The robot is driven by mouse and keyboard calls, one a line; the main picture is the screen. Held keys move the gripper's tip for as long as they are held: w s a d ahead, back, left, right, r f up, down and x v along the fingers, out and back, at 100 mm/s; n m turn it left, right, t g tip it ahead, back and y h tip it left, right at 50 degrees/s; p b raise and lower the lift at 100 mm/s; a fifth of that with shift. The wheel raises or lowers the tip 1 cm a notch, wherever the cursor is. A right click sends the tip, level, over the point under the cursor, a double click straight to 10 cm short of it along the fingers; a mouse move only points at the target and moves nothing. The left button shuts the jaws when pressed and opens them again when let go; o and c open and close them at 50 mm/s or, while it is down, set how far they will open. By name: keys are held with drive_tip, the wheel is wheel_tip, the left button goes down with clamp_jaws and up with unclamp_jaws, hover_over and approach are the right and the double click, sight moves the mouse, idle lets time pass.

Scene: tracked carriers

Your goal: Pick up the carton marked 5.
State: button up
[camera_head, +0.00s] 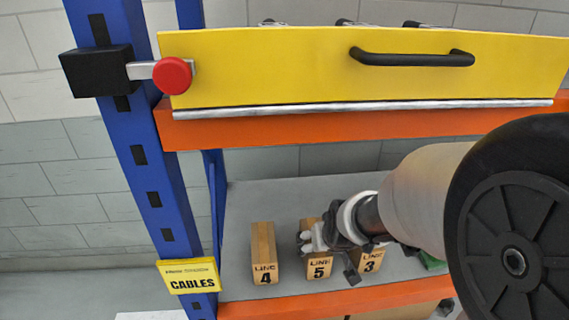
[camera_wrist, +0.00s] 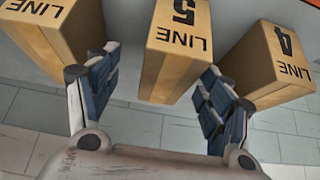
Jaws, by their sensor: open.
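The carton marked 5 (camera_head: 319,269) is a tan box labelled LINE 5, standing on the grey shelf between two similar cartons. My gripper (camera_head: 330,252) is at its upper part and hides some of it in the head view. In the wrist view my gripper (camera_wrist: 166,78) is open, with one dark-padded finger on each side of the carton marked 5 (camera_wrist: 175,65). The carton lies between the fingertips, and gaps show on both sides. I cannot tell how deep the fingers reach along it.
The carton marked 4 (camera_head: 264,266) stands to the left and the carton marked 3 (camera_head: 371,263) close to the right, partly behind my arm. A yellow panel with a black handle (camera_head: 410,57) and an orange beam (camera_head: 330,128) are above. A blue post (camera_head: 150,170) bounds the left.

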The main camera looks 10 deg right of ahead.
drive_tip(key=x, duration=0.3)
drive_tip(key=a+x, duration=0.1)
drive_tip(key=x, duration=0.1)
drive_tip(key=shift+w+f, duration=0.2)
drive_tip(key=shift+w+f+b, duration=0.2)
drive_tip(key=shift+f+b, duration=0.15)
drive_tip(key=shift+b, duration=0.1)
drive_tip(key=shift+r, duration=0.1)
drive_tip(key=shift+c, duration=0.4)
drive_tip(key=c, duration=1.5)
drive_tip(key=shift+c, duration=0.4)
drive_tip(key=shift+r, duration=0.15)
